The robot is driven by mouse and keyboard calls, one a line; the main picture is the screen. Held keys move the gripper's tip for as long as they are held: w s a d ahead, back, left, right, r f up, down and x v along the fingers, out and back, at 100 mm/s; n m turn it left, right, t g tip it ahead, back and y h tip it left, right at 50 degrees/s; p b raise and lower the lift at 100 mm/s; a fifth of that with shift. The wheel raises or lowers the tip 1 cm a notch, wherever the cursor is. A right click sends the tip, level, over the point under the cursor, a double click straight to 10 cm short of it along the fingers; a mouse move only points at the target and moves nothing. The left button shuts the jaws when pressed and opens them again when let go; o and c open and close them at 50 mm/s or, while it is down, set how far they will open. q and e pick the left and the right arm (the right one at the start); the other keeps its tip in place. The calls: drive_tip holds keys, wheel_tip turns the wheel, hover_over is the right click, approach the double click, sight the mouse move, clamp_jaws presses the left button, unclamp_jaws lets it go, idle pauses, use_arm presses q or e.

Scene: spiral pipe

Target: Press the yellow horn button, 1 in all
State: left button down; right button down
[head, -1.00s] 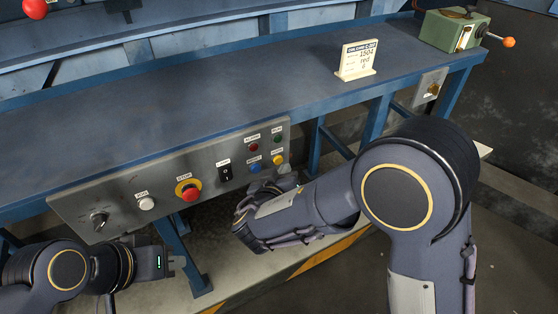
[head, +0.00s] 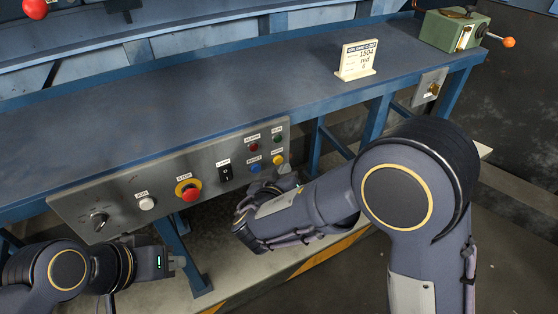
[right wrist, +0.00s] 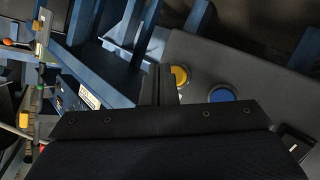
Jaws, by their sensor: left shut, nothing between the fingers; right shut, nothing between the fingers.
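The yellow horn button (head: 278,160) is at the lower right of the grey control panel (head: 120,195), beside a blue button (head: 255,167). In the right wrist view the yellow button (right wrist: 180,76) shows just right of the fingertips of my right gripper (right wrist: 158,84). That gripper is shut and empty, close to the button; I cannot tell whether it touches. In the head view my right gripper is mostly hidden by my arm. My left gripper (head: 172,265) is shut and empty, low at the left, below the panel.
The panel also holds a red stop button (head: 190,191), a black switch (head: 226,173), a white button (head: 146,203), a knob (head: 99,220), and small red (head: 254,147) and green (head: 277,139) buttons. A sign (head: 357,60) and a green box (head: 453,31) stand on the blue bench.

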idle(0.3)
drive_tip(key=shift+w+a+b, duration=0.25)
drive_tip(key=shift+w+b, duration=0.1)
drive_tip(key=shift+b, duration=0.45)
drive_tip(key=shift+w+a+b, duration=0.2)
drive_tip(key=shift+w+b, duration=0.15)
drive_tip(key=shift+b, duration=0.15)
idle(0.6)
drive_tip(key=shift+s+d+b, duration=0.1)
drive_tip(key=shift+s+b, duration=0.05)
drive_tip(key=shift+b, duration=0.2)
drive_tip(key=shift+s+d+b, duration=0.35)
drive_tip(key=shift+s+b, duration=0.2)
